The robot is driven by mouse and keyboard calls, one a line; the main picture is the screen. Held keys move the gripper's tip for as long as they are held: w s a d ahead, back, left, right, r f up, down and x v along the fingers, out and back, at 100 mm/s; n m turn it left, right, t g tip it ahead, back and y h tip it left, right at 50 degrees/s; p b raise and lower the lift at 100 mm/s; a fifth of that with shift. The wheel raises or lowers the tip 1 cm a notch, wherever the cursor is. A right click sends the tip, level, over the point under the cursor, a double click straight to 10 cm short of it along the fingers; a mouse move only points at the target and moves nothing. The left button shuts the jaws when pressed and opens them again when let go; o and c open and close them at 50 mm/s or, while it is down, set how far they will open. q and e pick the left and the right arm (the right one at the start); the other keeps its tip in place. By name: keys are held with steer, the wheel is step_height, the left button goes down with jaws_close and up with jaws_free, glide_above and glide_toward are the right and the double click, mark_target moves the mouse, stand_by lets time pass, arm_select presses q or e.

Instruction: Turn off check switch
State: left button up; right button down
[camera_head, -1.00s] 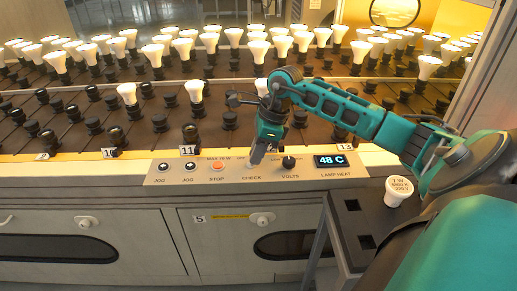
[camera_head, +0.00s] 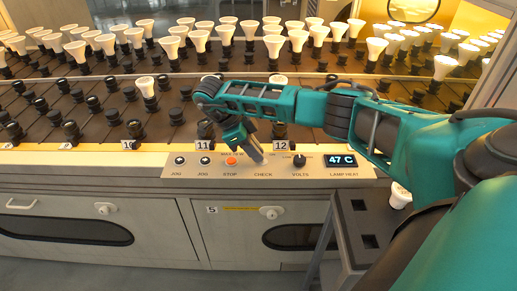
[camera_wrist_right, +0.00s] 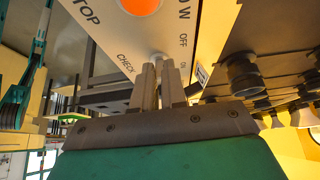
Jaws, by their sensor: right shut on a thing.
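The control panel (camera_head: 310,173) runs along the front of the rack, with the CHECK label below my right gripper (camera_head: 256,155). In the right wrist view the pale check switch (camera_wrist_right: 158,57) shows between the CHECK lettering and the OFF and ON marks. My right gripper's fingers (camera_wrist_right: 158,78) are close together on it, shut on the switch. The fingers hide most of the switch, so I cannot tell which way it is set. My left gripper is not in view.
The orange STOP button (camera_head: 231,161) lies just left of the gripper, with two JOG buttons further left. The black VOLTS knob (camera_head: 299,160) and the LAMP HEAT display (camera_head: 342,160), reading 47 C, lie to the right. Bulbs stand in the rack behind.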

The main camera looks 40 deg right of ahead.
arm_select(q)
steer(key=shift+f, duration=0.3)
arm_select(e)
steer(key=shift+w+a+f+g+h, duration=0.15)
steer(key=shift+w+f+g+h, duration=0.05)
steer(key=shift+g+h, duration=0.3)
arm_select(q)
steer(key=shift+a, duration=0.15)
arm_select(e)
steer(key=c, duration=1.2)
jaws_free()
steer(key=shift+a, duration=0.1)
steer(key=p+v, duration=0.2)
steer(key=v, duration=0.6)
steer(key=shift+w+a+r, duration=0.1)
steer(key=shift+a+r, duration=0.05)
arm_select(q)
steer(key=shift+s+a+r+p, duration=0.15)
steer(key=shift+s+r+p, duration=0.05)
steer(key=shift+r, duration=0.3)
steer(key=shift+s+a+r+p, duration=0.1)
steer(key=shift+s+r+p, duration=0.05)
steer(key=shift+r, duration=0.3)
arm_select(e)
steer(key=v, duration=0.4)
steer(key=shift+w+a+r, duration=0.1)
steer(key=shift+a, duration=0.05)
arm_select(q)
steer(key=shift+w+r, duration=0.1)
